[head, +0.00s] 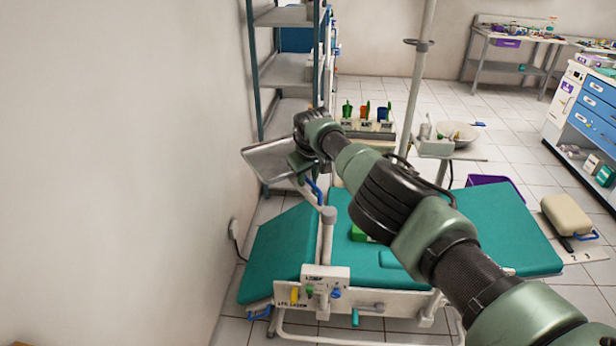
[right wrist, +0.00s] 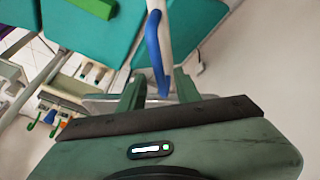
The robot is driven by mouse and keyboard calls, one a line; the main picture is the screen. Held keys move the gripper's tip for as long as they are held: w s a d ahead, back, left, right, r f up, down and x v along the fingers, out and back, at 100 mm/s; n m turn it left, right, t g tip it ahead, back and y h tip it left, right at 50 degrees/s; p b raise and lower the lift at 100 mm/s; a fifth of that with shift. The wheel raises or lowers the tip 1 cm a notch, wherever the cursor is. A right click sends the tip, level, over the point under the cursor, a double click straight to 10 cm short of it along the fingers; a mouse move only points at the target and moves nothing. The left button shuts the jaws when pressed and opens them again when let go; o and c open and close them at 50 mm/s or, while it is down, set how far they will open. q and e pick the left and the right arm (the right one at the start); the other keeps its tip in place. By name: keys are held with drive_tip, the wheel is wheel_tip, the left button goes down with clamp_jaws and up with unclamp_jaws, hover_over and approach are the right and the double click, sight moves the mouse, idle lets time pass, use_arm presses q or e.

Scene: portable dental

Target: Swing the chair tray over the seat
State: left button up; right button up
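The chair tray (head: 268,160) is a grey metal plate at the left, beside the wall and off the seat's far left side. Its jointed arm rises from a white post (head: 327,235) on the near side of the teal chair (head: 475,225). A blue handle (head: 315,190) hangs below the tray. My right gripper (head: 303,168) is at the tray's near right edge. In the right wrist view, its fingers (right wrist: 160,95) are apart, with the blue handle (right wrist: 154,45) between them and small gaps beside it. The tray (right wrist: 98,99) shows partly behind the fingers. My left gripper is out of view.
A wall (head: 110,170) stands close on the left. A shelf rack (head: 285,70) and a holder with coloured cups (head: 366,125) are behind the chair. A pole (head: 418,80) and a basin (head: 456,133) stand beyond the seat. A green block (head: 359,233) lies on the chair.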

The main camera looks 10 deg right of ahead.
drive_tip(key=shift+r+p, duration=0.45)
drive_tip(key=shift+r, duration=0.05)
wheel_tip(320, 180, up, 19)
drive_tip(key=p, duration=1.2)
